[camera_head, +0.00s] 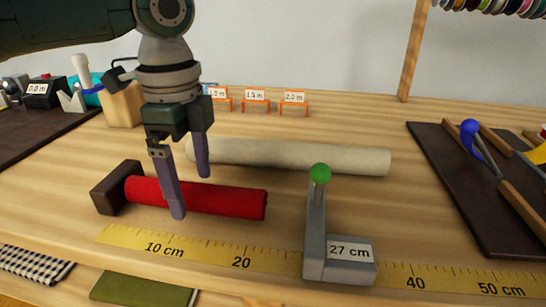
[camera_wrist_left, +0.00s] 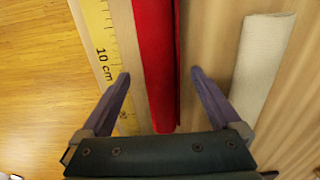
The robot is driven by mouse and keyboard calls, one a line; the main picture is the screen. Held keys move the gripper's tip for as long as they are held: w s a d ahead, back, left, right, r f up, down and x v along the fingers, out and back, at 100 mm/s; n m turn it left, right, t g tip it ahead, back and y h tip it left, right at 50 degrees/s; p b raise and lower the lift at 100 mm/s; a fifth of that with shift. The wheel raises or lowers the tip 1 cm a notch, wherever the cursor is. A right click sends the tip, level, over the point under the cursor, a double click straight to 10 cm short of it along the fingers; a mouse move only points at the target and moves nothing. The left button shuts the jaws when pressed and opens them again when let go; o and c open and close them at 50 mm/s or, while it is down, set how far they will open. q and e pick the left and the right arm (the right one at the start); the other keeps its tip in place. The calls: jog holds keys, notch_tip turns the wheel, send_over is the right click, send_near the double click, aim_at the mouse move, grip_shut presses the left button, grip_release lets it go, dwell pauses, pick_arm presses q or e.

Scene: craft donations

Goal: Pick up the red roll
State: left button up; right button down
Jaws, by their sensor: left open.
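The red roll (camera_head: 222,198) lies on the wooden table, its left end against a dark brown block (camera_head: 112,188). In the left wrist view the red roll (camera_wrist_left: 156,60) runs between the two fingers, with a gap on both sides. My left gripper (camera_head: 190,192) is open above the roll, one finger on its near side and one on its far side. It also shows in the left wrist view (camera_wrist_left: 160,80). The fingers hide a small part of the roll in the head view. My right gripper is not in view.
A cream roll (camera_head: 290,155) lies behind the red one. A yellow measuring tape (camera_head: 220,257) runs along the front edge. A grey stop with a green knob (camera_head: 316,235) and a 27 cm label stands right of the roll. A dark board (camera_head: 470,200) lies farther right.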

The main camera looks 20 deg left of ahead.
pick_arm(q)
jog(key=shift+f, duration=0.9)
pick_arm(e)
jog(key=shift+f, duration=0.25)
pick_arm(q)
jog(key=shift+c, duration=0.4)
